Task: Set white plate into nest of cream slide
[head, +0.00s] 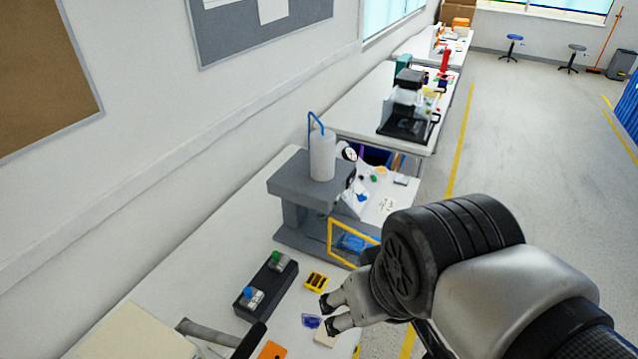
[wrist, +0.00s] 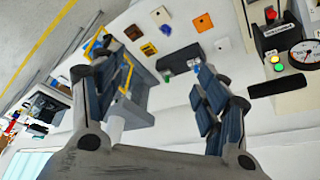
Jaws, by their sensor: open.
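My gripper (head: 328,315) is open above the right part of the near bench. Nothing shows between its spread fingers (wrist: 145,80) in the wrist view. A pale cream piece (wrist: 160,15), possibly the cream slide, lies by the far edge of the bench top in the wrist view. In the head view a cream piece (head: 325,340) shows partly behind my fingertips. A small white square (wrist: 222,45), possibly the white plate, lies flat beside an orange plate (wrist: 204,22). The nest cannot be made out at this size.
A dark block with blue and green knobs (head: 265,289) stands on the bench. Behind it is a grey press-like stand (head: 300,190) with a yellow-framed guard (head: 331,240). A yellow piece (head: 316,282) and a blue piece (head: 311,321) lie nearby. A gauge panel (wrist: 283,45) stands at right.

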